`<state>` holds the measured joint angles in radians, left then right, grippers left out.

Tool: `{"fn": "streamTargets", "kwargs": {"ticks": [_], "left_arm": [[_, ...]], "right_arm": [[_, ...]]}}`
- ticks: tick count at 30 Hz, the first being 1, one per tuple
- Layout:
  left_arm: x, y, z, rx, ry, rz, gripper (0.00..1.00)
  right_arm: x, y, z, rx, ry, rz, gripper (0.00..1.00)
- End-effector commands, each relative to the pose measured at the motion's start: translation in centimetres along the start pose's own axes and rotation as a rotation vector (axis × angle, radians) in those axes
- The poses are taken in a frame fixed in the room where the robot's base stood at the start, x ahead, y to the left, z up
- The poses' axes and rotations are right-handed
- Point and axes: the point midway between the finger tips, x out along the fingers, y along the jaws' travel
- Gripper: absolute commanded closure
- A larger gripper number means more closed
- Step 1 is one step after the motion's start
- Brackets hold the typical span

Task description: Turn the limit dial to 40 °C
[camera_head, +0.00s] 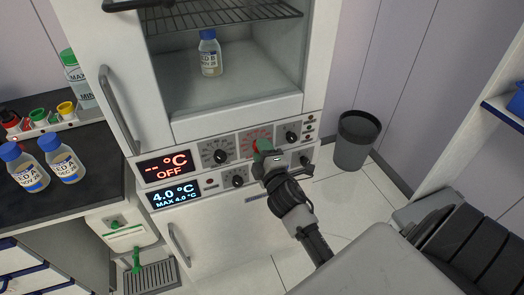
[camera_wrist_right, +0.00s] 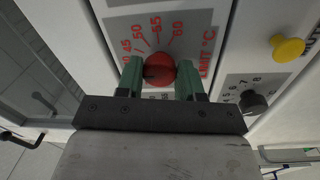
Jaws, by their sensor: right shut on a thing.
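The red limit dial (camera_wrist_right: 158,66) sits on a grey scale plate marked "LIMIT °C" in red, with 45, 50, 55 and 60 legible around it. Lower marks are hidden by a finger. My right gripper (camera_wrist_right: 160,78) has its green fingers on both sides of the dial and is shut on it. Which mark the dial points to is unclear. In the head view my right gripper (camera_head: 262,150) is at the control panel and covers the dial. My left gripper is in neither view.
The upper display (camera_head: 168,167) reads "-- °C OFF" in red; the lower one (camera_head: 174,194) reads 4.0 °C. A black knob (camera_head: 219,156) is left of the limit dial, another (camera_head: 291,136) right. A bottle (camera_head: 209,56) stands in the open chamber. A bin (camera_head: 355,140) stands right.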

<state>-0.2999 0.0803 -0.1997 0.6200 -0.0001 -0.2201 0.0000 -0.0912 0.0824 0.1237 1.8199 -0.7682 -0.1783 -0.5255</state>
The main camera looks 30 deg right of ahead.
Motion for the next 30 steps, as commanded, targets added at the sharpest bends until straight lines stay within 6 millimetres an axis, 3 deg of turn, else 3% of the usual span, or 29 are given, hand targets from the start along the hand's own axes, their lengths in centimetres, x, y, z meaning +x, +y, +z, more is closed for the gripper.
{"fn": "streamTargets", "kwargs": {"ticks": [1, 2, 6, 17, 30], "left_arm": [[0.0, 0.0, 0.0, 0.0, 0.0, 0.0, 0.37], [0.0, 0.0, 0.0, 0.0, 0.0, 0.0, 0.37], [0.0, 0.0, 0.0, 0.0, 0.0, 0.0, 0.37], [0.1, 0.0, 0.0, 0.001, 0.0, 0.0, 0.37], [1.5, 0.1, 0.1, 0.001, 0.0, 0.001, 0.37]], "right_arm": [[0.0, -0.1, 0.0, -0.001, -0.001, -0.001, 0.87], [0.0, -0.1, 0.0, -0.001, -0.001, -0.001, 0.58], [0.0, -0.1, 0.0, -0.001, -0.001, -0.001, 0.37], [-0.7, -0.2, 0.0, -0.002, 0.0, -0.002, 0.37], [-8.7, -0.3, 0.1, -0.001, -0.002, -0.003, 0.37]]}}
